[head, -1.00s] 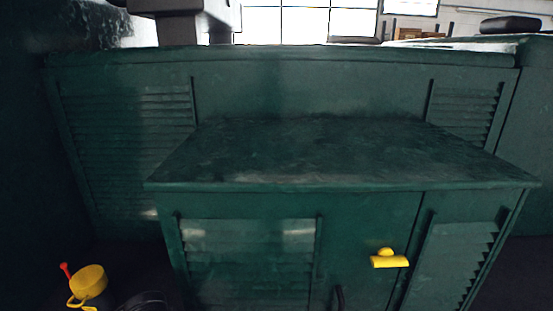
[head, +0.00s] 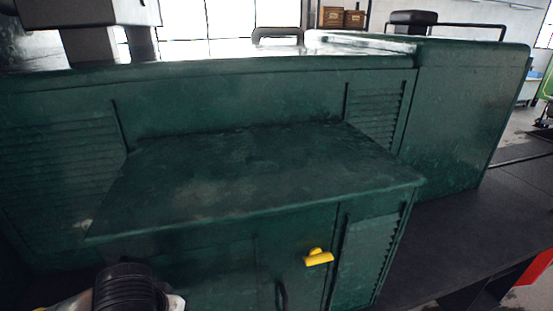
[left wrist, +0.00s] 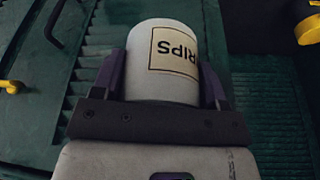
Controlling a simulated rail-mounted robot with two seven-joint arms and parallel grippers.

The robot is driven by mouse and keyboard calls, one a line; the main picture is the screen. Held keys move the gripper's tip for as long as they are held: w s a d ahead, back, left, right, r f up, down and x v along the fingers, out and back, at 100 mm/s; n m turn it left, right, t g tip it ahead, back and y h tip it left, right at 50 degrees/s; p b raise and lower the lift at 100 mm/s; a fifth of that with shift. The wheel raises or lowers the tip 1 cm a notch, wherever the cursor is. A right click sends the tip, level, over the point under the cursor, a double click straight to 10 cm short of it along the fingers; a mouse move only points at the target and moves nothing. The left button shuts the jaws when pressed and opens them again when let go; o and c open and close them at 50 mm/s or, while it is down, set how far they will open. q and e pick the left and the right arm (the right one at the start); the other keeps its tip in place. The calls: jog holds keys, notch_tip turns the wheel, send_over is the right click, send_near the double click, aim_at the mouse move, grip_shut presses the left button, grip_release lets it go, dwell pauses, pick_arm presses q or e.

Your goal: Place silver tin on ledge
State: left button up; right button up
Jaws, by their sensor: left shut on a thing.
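The silver tin (left wrist: 165,50) fills the middle of the left wrist view. The tin and the gripper's fingers do not show in the head view, where only part of my left arm shows at the bottom left. The flat green ledge (head: 250,175) on top of the low cabinet is bare in the head view. My right gripper is out of view.
A yellow handle (head: 318,258) sits on the cabinet front, and it also shows in the left wrist view (left wrist: 12,86). A taller green louvred wall (head: 230,95) stands behind the ledge. Dark floor (head: 470,225) lies open at right. A yellow round object (left wrist: 309,30) is at the left wrist view's upper right.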

pick_arm(q)
jog(key=w+p+v, duration=0.2)
jog(key=p+v, duration=1)
jog(key=v, duration=0.3)
jog(key=shift+r, duration=0.35)
jog(key=shift+a, duration=0.1)
